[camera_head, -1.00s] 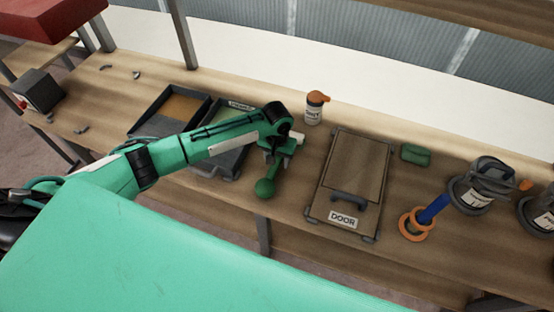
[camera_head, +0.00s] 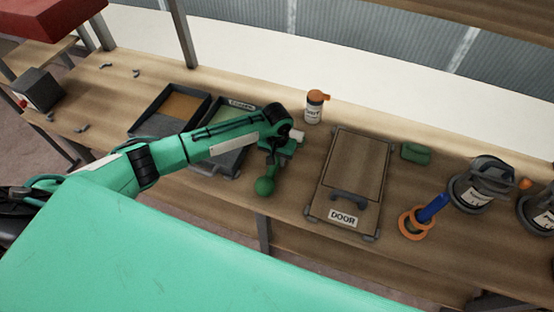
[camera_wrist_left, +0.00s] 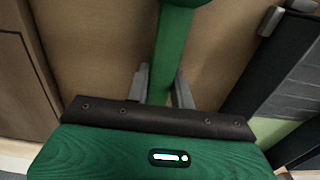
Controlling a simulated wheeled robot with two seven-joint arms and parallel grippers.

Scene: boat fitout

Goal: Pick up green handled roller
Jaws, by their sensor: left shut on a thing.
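The green handled roller (camera_head: 265,186) is on the wooden bench, between the dark trays and the DOOR panel. Its rounded green handle end points toward the bench's front edge. My left gripper (camera_head: 271,160) is over it and shut on the green handle. In the left wrist view, the two grey fingers (camera_wrist_left: 161,88) press on both sides of the green handle (camera_wrist_left: 172,45). The roller's head is mostly hidden behind my gripper and wrist in the head view. I cannot tell whether the roller is clear of the bench. My right gripper is not in view.
The DOOR panel (camera_head: 355,170) lies just right of the gripper. A white bottle with an orange cap (camera_head: 314,107) stands behind. Dark trays (camera_head: 160,124) are to the left. A green block (camera_head: 415,153), an orange ring (camera_head: 416,228), a blue handle (camera_head: 433,206) and grey cans are right.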

